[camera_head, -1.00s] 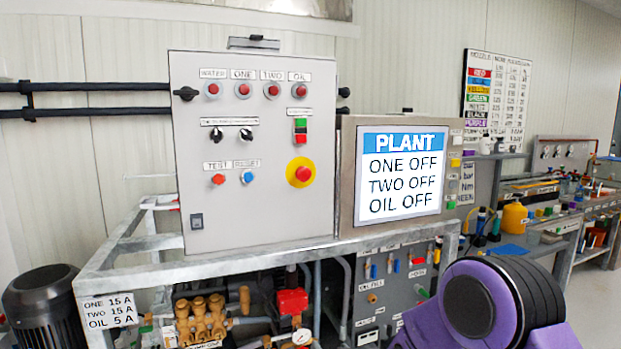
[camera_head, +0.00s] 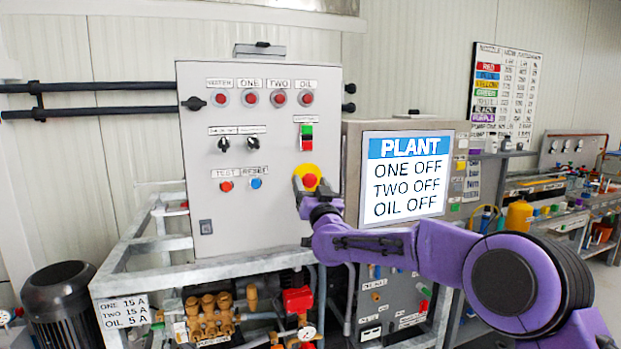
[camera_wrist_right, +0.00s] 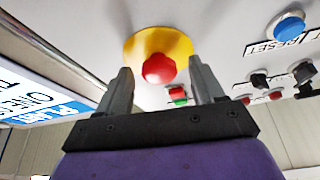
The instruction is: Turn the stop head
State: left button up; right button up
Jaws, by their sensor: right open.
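The stop head (camera_head: 310,180) is a red mushroom button on a yellow disc, low on the right side of the grey control panel (camera_head: 260,110). My right gripper (camera_head: 303,184) is at the panel just at the stop head in the head view. In the right wrist view the red stop head (camera_wrist_right: 158,68) shows between and beyond the two open fingers (camera_wrist_right: 160,85). The fingers stand apart on either side of it, and no contact with it is visible. My left gripper is not in view.
A screen (camera_head: 405,176) right of the panel reads PLANT, ONE OFF, TWO OFF, OIL OFF. Green and red buttons (camera_head: 306,137) sit above the stop head. An orange test button (camera_head: 227,186) and blue reset button (camera_head: 256,183) are left of it. A metal frame (camera_head: 220,267) runs below.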

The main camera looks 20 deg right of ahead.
jog(key=shift+w, duration=0.25)
